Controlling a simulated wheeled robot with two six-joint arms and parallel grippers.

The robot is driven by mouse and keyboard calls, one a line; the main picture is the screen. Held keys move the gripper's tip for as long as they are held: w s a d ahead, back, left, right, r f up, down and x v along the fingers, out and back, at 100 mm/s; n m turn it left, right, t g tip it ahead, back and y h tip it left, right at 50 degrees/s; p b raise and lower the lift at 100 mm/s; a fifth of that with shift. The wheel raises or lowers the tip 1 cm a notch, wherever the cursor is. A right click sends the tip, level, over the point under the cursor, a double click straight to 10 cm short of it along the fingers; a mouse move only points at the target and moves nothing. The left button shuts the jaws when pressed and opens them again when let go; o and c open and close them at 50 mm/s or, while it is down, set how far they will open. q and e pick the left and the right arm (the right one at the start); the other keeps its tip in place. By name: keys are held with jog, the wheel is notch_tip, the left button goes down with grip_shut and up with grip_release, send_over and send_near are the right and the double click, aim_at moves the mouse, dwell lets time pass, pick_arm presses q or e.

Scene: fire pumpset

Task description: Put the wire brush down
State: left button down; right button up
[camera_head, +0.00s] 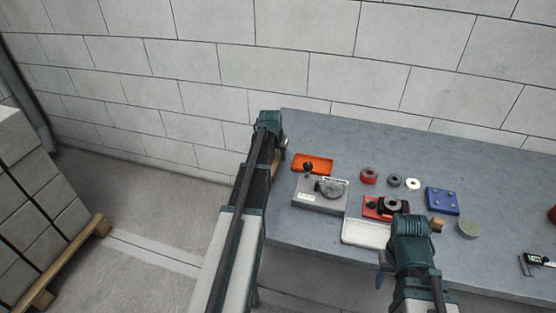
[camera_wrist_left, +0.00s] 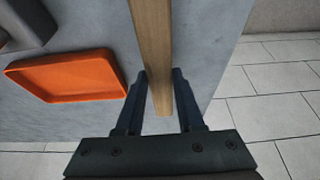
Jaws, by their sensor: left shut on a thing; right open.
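My left gripper (camera_wrist_left: 160,112) is shut on the wire brush, whose wooden handle (camera_wrist_left: 155,60) runs between its fingers in the left wrist view. The handle's near end sticks out past the fingers; the bristles are out of that view. In the head view my left gripper (camera_head: 283,146) is at the left end of the grey table (camera_head: 330,243), left of the orange tray (camera_head: 318,156). A bit of brown handle shows beside it. My right gripper (camera_head: 408,226) is over the table's front part; it is open, its fingers mostly hidden by its wrist.
A grey box with a round plate (camera_head: 306,197), a white tray (camera_head: 366,234), rings (camera_head: 369,175), a red block (camera_head: 373,208), a blue block (camera_head: 443,201), a round disc (camera_head: 468,229) and a caliper (camera_head: 538,263) are on the table. Its back strip is clear. A block wall (camera_head: 300,60) stands behind.

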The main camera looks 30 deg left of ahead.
pick_arm(q)
jog(key=shift+r, duration=0.1)
jog(key=shift+f, duration=0.2)
jog(key=c, duration=0.5)
grip_release()
jog(key=shift+r, duration=0.15)
jog(key=p+v, duration=1.1)
jog(key=v, duration=0.1)
